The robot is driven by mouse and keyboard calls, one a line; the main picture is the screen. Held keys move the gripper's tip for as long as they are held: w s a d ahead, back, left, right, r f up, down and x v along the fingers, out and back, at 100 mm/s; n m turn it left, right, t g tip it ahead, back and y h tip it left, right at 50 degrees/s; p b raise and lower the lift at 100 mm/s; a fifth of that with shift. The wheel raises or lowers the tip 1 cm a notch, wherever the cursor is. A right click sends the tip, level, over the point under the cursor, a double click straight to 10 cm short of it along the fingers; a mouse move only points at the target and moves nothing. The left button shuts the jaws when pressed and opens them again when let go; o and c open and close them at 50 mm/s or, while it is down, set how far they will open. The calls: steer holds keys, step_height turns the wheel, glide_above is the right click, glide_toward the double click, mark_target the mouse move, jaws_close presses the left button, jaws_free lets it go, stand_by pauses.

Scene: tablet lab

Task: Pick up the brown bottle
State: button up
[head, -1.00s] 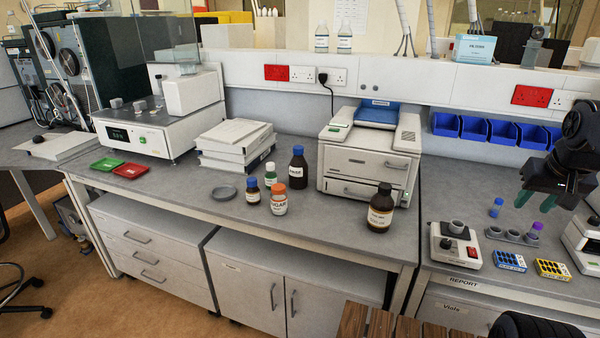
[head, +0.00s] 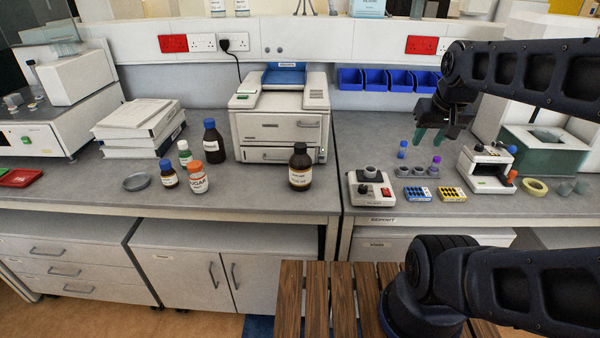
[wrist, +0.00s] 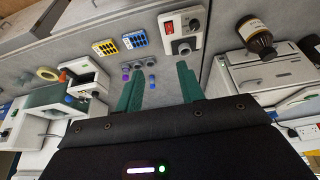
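The brown bottle (head: 300,174) stands upright on the bench in front of the white printer, with a dark cap and a pale label. It also shows in the wrist view (wrist: 260,42) at the upper right, beside the printer. My gripper (head: 431,136) hangs above the right-hand bench, right of the bottle and well apart from it. In the wrist view its two green fingers (wrist: 160,88) are spread with nothing between them.
The printer (head: 280,128) is behind. A small device (head: 371,191) stands to its right.

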steer(key=shift+o, duration=0.4)
steer(key=o, duration=0.5)
steer(key=shift+r, duration=0.15)
